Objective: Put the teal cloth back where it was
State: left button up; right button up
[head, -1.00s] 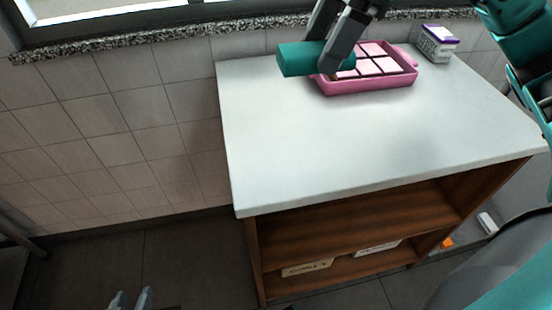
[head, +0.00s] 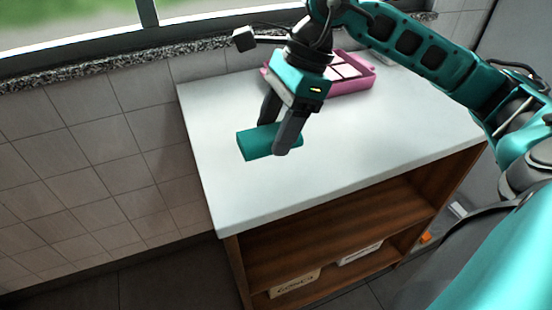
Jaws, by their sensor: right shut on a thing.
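The teal cloth (head: 256,143) is a rolled or folded bundle over the left part of the white countertop (head: 380,140). My right gripper (head: 276,140) comes down from above and is shut on the cloth, with one finger on the near side and one on the far side. I cannot tell whether the cloth touches the counter or hangs just above it. My left gripper is not in the head view.
A pink tray (head: 350,86) with pale squares stands at the back of the counter, partly behind my right gripper. Open wooden shelves below hold labelled boxes (head: 294,282). A window sill (head: 130,65) runs along the tiled wall. The counter's front is clear.

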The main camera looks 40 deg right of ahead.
aim_at(276, 171)
jog(key=shift+f, duration=0.9)
notch_tip(276, 171, down, 4)
jog(key=shift+f+b, duration=0.1)
jog(key=shift+b, duration=0.4)
jog(key=shift+f, duration=0.15)
jog(key=shift+f, duration=0.15)
jog(key=o, duration=1)
